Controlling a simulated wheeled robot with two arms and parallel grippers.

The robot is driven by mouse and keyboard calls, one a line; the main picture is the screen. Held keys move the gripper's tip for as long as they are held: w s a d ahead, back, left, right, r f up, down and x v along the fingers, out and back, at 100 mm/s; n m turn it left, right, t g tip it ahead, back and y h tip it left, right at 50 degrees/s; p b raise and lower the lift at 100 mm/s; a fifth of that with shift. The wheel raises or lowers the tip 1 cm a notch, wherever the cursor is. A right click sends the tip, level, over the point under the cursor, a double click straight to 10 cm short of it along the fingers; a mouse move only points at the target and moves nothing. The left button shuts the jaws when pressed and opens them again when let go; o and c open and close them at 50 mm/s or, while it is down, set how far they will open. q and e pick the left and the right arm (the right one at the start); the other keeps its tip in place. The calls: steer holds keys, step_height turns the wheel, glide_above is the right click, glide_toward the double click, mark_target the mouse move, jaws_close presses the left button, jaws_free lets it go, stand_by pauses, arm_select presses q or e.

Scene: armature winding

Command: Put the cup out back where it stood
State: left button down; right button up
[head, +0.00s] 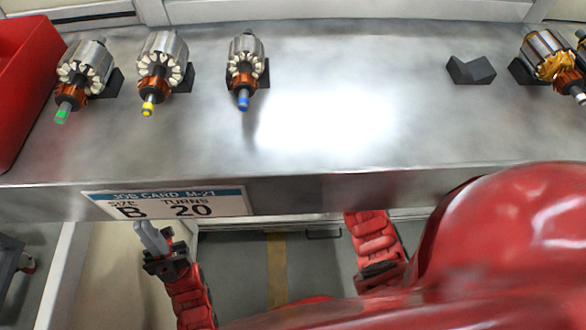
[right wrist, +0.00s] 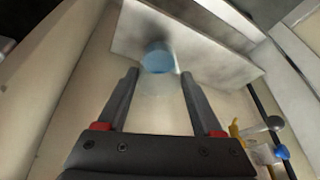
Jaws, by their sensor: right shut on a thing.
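In the right wrist view, my right gripper (right wrist: 159,74) has its two dark fingers on either side of a clear, faint cup (right wrist: 158,84) with a round blue end (right wrist: 158,58). It is shut on this cup; the cup's clear part barely shows. Behind it is a pale grey panel (right wrist: 205,45); I cannot tell if the cup touches it. In the head view, my left gripper (head: 152,238) is in front of the bench, below the job card, with no object seen in it. Its grey fingers look close together, but their gap is unclear. My right gripper does not show there.
A steel bench (head: 370,140) carries several armatures, one with a blue tip (head: 243,100), an empty black cradle (head: 470,70) and a red bin (head: 25,80). A job card (head: 165,203) reads size B, turns 20. The right wrist view shows a blue-capped item (right wrist: 282,152).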

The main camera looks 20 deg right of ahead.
step_height(320, 180, down, 2)
steer(key=shift+f, duration=0.2)
steer(key=shift+r, duration=0.1)
steer(key=o, duration=1.5)
steer(key=shift+c, duration=0.2)
steer(key=p+v, duration=0.3)
steer(key=v, duration=0.9)
